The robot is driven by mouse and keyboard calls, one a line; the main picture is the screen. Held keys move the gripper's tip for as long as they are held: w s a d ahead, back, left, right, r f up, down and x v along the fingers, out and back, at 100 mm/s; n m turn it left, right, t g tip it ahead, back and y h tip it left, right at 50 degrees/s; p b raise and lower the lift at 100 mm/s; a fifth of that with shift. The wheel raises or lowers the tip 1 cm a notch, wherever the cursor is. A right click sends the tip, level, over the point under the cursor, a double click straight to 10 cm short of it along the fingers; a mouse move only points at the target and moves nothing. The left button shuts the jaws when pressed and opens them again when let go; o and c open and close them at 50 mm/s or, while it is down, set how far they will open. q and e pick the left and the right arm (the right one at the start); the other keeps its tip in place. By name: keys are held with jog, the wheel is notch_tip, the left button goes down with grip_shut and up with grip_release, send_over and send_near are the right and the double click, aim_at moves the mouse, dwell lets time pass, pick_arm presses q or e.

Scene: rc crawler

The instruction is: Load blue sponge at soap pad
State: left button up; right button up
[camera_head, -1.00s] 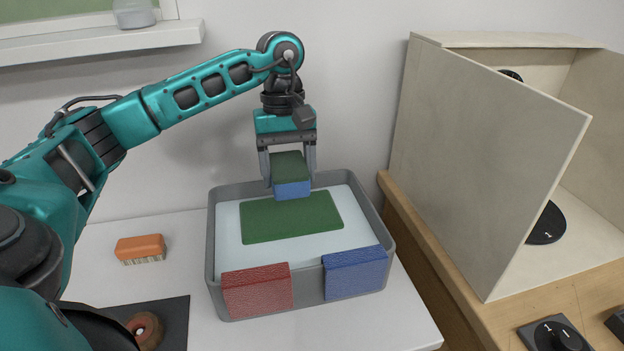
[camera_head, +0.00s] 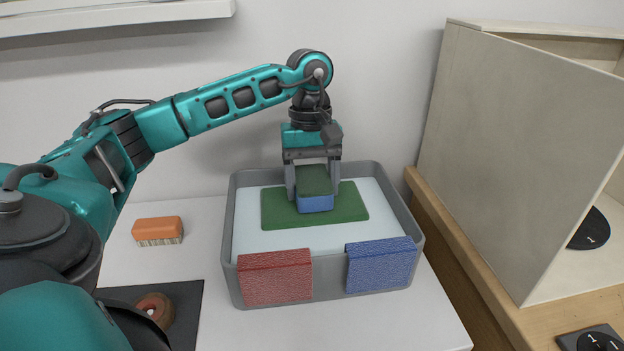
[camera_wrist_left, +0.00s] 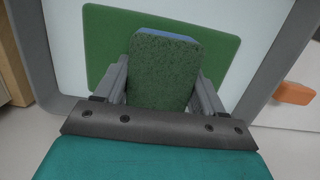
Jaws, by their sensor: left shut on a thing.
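My left gripper (camera_head: 313,185) points down over the grey bin and is shut on the blue sponge (camera_head: 316,204), which has a green top. The sponge's green face also shows between the fingers in the left wrist view (camera_wrist_left: 163,70). The green soap pad (camera_head: 348,206) lies flat in the bin on a pale surface. The sponge is at or just above the middle of the pad; I cannot tell if its underside touches. My right gripper is not in view.
The grey bin (camera_head: 232,222) has a red cloth (camera_head: 275,277) and a blue cloth (camera_head: 381,265) over its front wall. An orange brush (camera_head: 157,230) and a brown ring-shaped thing on a dark mat (camera_head: 190,293) lie to the left. A beige cabinet (camera_head: 515,150) stands right.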

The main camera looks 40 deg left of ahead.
aim_at(313, 180)
pick_arm(q)
jog(key=shift+f+b, duration=0.45)
jog(key=shift+f, duration=0.2)
dwell(1.8)
jog(key=shift+r+p, duration=2.7)
jog(key=shift+r, duration=0.95)
